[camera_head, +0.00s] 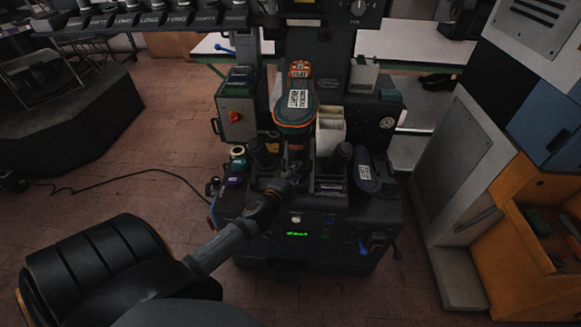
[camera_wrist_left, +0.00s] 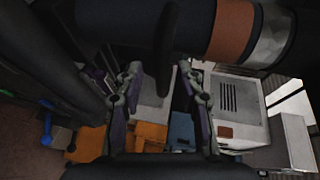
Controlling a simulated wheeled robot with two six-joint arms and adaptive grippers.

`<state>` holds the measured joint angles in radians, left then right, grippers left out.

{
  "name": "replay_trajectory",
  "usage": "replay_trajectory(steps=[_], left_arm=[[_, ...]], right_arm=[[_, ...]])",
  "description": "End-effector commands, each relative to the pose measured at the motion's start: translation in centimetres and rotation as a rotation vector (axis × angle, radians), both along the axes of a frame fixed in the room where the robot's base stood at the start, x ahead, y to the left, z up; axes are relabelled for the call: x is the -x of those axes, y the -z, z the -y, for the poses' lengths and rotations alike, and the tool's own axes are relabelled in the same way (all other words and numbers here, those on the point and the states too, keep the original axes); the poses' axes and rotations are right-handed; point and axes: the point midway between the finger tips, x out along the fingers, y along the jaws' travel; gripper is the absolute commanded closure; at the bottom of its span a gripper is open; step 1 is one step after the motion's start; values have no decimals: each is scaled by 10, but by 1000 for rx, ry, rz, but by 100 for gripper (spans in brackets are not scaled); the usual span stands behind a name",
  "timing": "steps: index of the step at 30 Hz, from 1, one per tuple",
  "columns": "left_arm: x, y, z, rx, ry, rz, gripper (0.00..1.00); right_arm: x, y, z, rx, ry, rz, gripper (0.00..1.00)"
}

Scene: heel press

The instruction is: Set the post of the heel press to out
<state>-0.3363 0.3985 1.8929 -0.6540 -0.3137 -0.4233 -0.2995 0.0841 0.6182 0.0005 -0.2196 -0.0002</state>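The heel press (camera_head: 325,215) stands in the middle of the head view, a dark machine with a green-lit display low on its front. On it rises a grey and orange post-like part with a white label (camera_head: 297,97); it narrows to a copper-coloured band below. My left gripper (camera_head: 290,178) is in front of the base of this part. In the left wrist view the gripper (camera_wrist_left: 162,75) has its two fingers apart, with a dark rod (camera_wrist_left: 167,45) between their tips. A thick cylinder with a brown band (camera_wrist_left: 230,28) crosses above. I cannot tell whether the fingers touch the rod.
A grey control box with a red knob (camera_head: 236,115) is at the press's left. Dark cylinders stand beside the gripper. An orange bin (camera_head: 530,245) and a grey cabinet (camera_head: 465,165) are at the right. A black cable (camera_head: 120,178) lies on the open brick floor at left.

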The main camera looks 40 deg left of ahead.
Motion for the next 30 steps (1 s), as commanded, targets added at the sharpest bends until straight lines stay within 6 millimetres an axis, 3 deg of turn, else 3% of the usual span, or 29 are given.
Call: replay_trajectory(steps=[9, 15, 30], left_arm=[[72, -13, 12, -5, 6, -5, 63], [103, -19, 16, -2, 3, -4, 63], [110, -21, 17, 0, 1, -1, 63]], right_arm=[[0, 0, -3, -3, 1, 1, 100], [0, 0, -3, -3, 1, 1, 100], [0, 0, -3, -4, 1, 1, 100]])
